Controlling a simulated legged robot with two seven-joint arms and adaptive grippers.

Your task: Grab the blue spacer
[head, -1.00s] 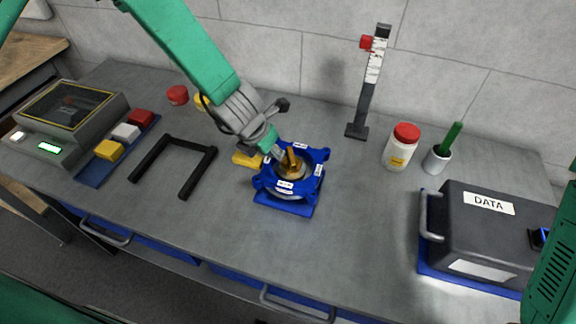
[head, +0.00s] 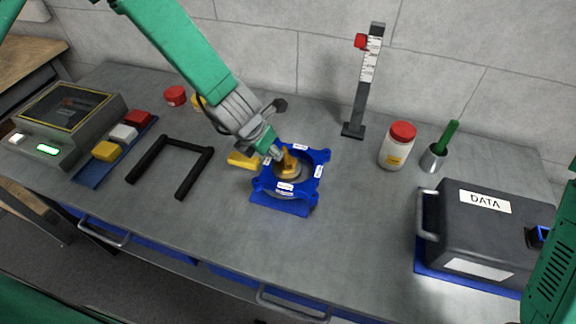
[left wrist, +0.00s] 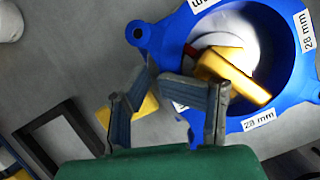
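The blue spacer (head: 304,188) is a blue ring-like piece with white labels, in the middle of the bench around a brass-yellow part (head: 288,167). In the left wrist view the spacer (left wrist: 166,46) fills the upper right, and its labels read 28 mm. My left gripper (head: 276,153) is at the spacer's far left side in the head view. In the left wrist view its two fingers (left wrist: 165,112) stand apart with nothing held between them. The right finger overlaps the spacer's near rim; whether it touches cannot be told. My right gripper is out of view.
A yellow block (head: 243,160) lies close to the left of the spacer. A black U-shaped frame (head: 158,150) lies farther left. A scale post (head: 362,90), white jar (head: 397,150), cup (head: 433,158) and DATA box (head: 480,235) stand to the right. The bench front is clear.

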